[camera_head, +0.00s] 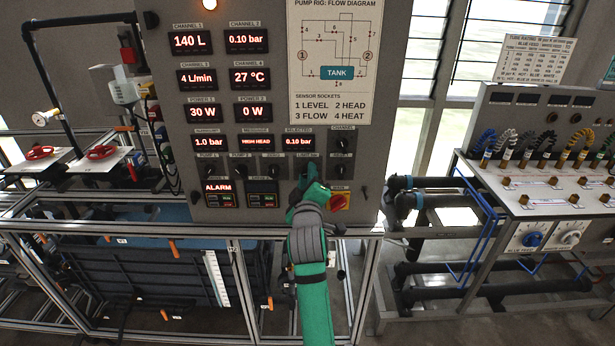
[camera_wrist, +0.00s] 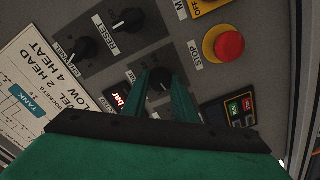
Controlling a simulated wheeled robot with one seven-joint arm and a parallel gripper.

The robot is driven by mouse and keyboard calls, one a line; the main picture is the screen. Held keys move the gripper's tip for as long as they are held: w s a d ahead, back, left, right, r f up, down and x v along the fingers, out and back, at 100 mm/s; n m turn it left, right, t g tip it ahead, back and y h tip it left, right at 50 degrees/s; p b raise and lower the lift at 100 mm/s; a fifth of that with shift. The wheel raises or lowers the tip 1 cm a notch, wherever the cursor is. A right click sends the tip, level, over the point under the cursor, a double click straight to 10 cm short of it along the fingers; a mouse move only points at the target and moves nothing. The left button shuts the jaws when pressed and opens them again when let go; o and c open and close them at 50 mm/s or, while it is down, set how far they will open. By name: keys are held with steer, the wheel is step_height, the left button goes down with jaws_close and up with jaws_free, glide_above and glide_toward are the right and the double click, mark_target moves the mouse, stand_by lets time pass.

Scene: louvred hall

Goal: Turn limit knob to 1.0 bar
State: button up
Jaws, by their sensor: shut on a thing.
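My gripper (camera_head: 309,175) is at the lower right of the grey control panel (camera_head: 180,110). In the wrist view its two green fingers (camera_wrist: 161,84) are shut on a dark round knob, the limit knob (camera_wrist: 159,77), one finger on each side. In the head view the gripper hides this knob, and its pointer direction cannot be told. A red-lit display (camera_head: 209,142) at the panel's left reads 1.0 bar. The one beside it (camera_head: 255,142) reads HIGH HEAD. The selected display (camera_head: 299,142) reads 0.10 bar. An ALARM display (camera_head: 218,187) is lit lower down.
A reset knob (camera_wrist: 129,21) and a channel knob (camera_wrist: 84,49) sit close by. A red stop button (camera_wrist: 224,44) is to their right in the wrist view. A red-and-yellow switch (camera_head: 340,201) is right of my gripper. A bench with cables (camera_head: 545,185) stands farther right.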

steer(key=o, duration=1)
steer(key=shift+o, duration=0.2)
steer(key=s, duration=1.1)
steer(key=shift+w, duration=0.1)
